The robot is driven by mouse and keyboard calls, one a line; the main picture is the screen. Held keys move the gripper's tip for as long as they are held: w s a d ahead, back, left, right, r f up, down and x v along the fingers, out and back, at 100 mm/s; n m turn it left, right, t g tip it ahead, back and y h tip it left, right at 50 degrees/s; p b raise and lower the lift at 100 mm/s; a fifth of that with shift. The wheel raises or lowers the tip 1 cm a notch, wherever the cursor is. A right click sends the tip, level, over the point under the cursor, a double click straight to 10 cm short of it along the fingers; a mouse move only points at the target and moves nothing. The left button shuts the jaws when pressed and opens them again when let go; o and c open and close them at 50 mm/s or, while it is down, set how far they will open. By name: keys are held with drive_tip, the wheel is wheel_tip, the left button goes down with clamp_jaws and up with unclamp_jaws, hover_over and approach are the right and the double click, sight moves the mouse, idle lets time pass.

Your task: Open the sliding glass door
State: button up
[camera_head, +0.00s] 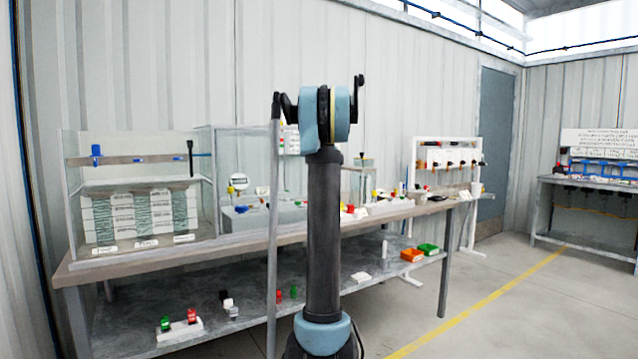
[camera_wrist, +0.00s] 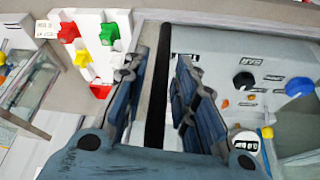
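My gripper (camera_wrist: 160,60) shows in the wrist view with its two dark blue fingers apart. A long black bar (camera_wrist: 157,88) lies in the gap between the fingers, with space visible on both sides. It looks like a handle or edge strip, but I cannot tell how it joins the glass door. In the head view, a clear glass case (camera_head: 140,199) stands at the left of the bench. A second grey-framed glass enclosure (camera_head: 243,132) is beside it, partly behind my arm. My gripper is hidden there, and I cannot clearly make out the door panel.
In the wrist view, a panel with a black knob (camera_wrist: 243,81) is at the right, and a white plate with coloured parts (camera_wrist: 86,45) is at upper left. The bench (camera_head: 130,262) runs along the wall. Floor (camera_head: 500,310) at the right is clear.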

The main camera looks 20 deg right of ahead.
idle(0.3)
drive_tip(key=v, duration=1.2)
drive_tip(key=s+a+f+g, duration=0.1)
drive_tip(key=s+a+f, duration=0.6)
drive_tip(key=s+a, duration=0.3)
drive_tip(key=s+a+f, duration=0.7)
drive_tip(key=s+f, duration=0.1)
drive_tip(key=s, duration=0.5)
drive_tip(key=s+a+f, duration=0.3)
drive_tip(key=s+f, duration=0.9)
drive_tip(key=f, duration=0.2)
drive_tip(key=s+a+f+g, duration=0.1)
drive_tip(key=s+a+f, duration=0.3)
drive_tip(key=s+f, duration=0.9)
drive_tip(key=shift+f, duration=0.45)
